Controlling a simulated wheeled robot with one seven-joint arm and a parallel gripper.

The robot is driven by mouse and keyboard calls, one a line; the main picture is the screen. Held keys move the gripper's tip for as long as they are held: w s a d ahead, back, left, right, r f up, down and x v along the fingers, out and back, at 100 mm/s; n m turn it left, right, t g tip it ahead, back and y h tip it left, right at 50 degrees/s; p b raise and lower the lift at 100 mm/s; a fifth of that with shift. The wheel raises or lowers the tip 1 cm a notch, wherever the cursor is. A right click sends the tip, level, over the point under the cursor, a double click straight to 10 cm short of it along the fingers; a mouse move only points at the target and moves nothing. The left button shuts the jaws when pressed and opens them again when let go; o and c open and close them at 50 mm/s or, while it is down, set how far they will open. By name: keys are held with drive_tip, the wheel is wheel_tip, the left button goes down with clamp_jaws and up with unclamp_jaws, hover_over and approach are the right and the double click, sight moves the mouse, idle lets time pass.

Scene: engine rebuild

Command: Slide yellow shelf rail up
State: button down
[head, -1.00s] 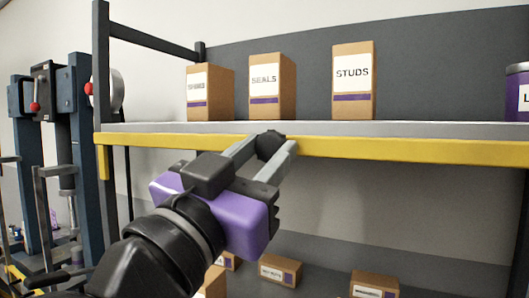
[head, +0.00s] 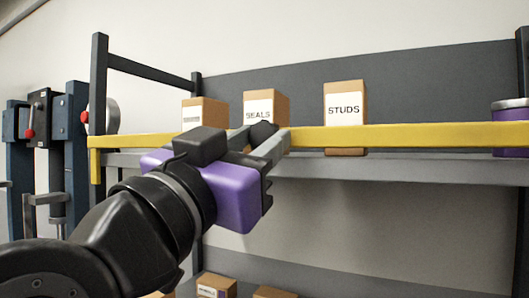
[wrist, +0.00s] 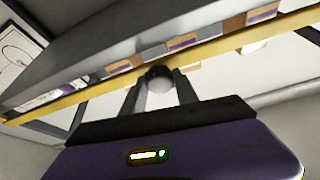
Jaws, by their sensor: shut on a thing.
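The yellow shelf rail (head: 400,136) runs level across the front of the shelf. It stands above the grey shelf board (head: 400,171) and crosses in front of the boxes. A dark round knob (head: 262,131) on the rail sits between my fingers. My gripper (head: 262,140) is shut on this knob.
A seals box (head: 266,106), a studs box (head: 345,105) and another box (head: 204,112) stand on the shelf behind the rail. A purple can (head: 510,122) is at the far right. A dark post (head: 97,80) stands left. Boxes (head: 216,286) sit on a lower level.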

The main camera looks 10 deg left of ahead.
drive_tip(key=shift+r, duration=0.35)
drive_tip(key=c, duration=0.9)
unclamp_jaws()
drive_tip(key=shift+f, duration=0.1)
drive_tip(key=shift+s+a+f, duration=0.2)
drive_tip(key=shift+s+f, duration=0.1)
drive_tip(key=shift+s, duration=0.1)
drive_tip(key=b+v, duration=0.3)
drive_tip(key=v, duration=0.4)
drive_tip(key=shift+r, duration=0.1)
